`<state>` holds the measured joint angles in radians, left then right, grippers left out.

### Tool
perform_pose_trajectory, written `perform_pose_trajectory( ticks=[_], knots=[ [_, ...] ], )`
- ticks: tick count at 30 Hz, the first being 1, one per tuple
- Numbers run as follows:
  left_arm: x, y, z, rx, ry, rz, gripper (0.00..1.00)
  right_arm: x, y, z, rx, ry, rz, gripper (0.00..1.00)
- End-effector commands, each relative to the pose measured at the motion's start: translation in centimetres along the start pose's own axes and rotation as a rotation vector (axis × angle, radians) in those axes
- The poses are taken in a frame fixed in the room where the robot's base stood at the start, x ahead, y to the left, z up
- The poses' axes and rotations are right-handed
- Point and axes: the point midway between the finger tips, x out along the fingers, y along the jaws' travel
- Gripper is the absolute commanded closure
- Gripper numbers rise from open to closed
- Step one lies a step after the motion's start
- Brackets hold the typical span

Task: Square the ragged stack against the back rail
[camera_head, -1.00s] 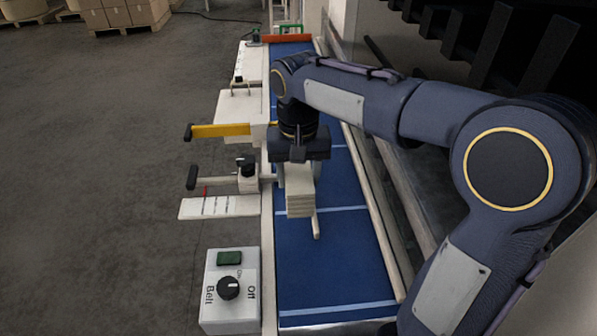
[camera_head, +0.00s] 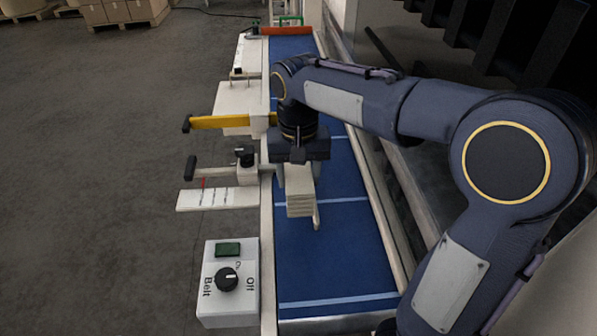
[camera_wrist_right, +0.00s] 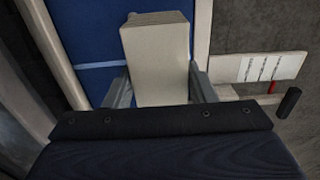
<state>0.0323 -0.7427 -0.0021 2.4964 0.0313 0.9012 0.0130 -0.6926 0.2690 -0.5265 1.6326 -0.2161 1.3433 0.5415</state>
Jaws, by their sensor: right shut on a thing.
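The stack (camera_head: 300,204) is a pale cream block of several layers above the blue belt, below my right gripper in the head view. Its layer edges show at the near end and look nearly even. My right gripper (camera_wrist_right: 160,88) is shut on the stack, with one grey finger along each side in the right wrist view. The stack (camera_wrist_right: 158,58) fills the space between the fingers. I cannot tell whether its underside touches the belt. A long cream rail (camera_head: 375,195) runs along the belt's right side; I cannot tell whether it is the back rail. My left gripper is out of view.
The blue belt (camera_head: 330,255) is clear nearer to me. A thin cream bar (camera_head: 316,220) ends beside the stack. A yellow arm (camera_head: 220,122), a black-handled lever (camera_head: 191,167) and a Belt switch box (camera_head: 228,305) stand at the left. An orange bar (camera_head: 286,30) crosses the far end.

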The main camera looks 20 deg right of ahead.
Motion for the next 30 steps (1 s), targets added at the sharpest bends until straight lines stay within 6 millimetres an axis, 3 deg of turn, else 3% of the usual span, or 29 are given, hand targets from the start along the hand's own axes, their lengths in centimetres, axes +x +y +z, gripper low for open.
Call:
perform_pose_trajectory(
  ticks=[30],
  knots=[
    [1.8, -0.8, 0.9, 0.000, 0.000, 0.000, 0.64, 3.2, 0.0, 0.0, -0.001, 0.000, 0.000, 0.76]
  ],
)
